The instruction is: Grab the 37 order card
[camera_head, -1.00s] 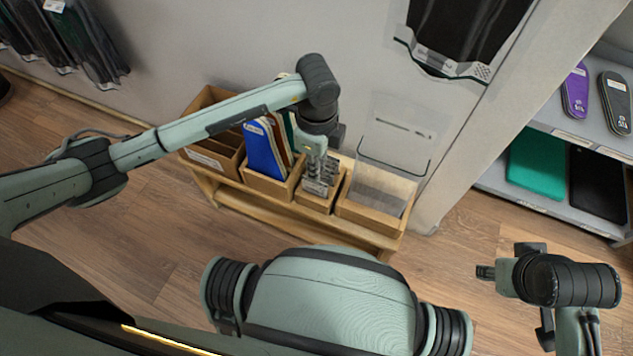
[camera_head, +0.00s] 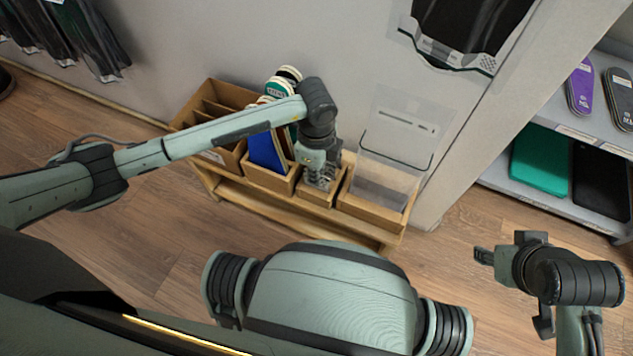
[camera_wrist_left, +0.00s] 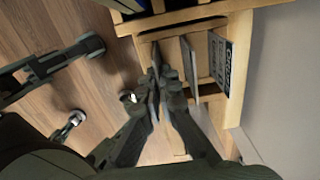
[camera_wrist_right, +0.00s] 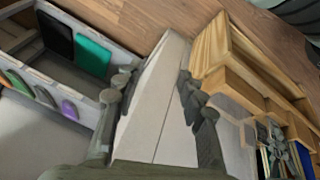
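My left gripper (camera_head: 319,178) is lowered into the small wooden compartment (camera_head: 316,196) that holds the cards. In the left wrist view the left fingertips (camera_wrist_left: 159,78) are close together, with a thin dark edge between or beside them. I cannot tell whether they grip a card. A dark card with white print (camera_wrist_left: 228,66) and a grey card (camera_wrist_left: 190,68) stand in the compartment to their right. No number 37 is readable, so I cannot tell which is the 37 order card. My right gripper (camera_wrist_right: 155,88) is open and empty, away from the rack.
Blue boards (camera_head: 266,152) stand in the compartment left of the cards. A box with a clear panel (camera_head: 372,210) is on the right of the wooden rack (camera_head: 290,222). A shelf with insoles (camera_head: 560,205) is at far right. The wall is close behind the rack.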

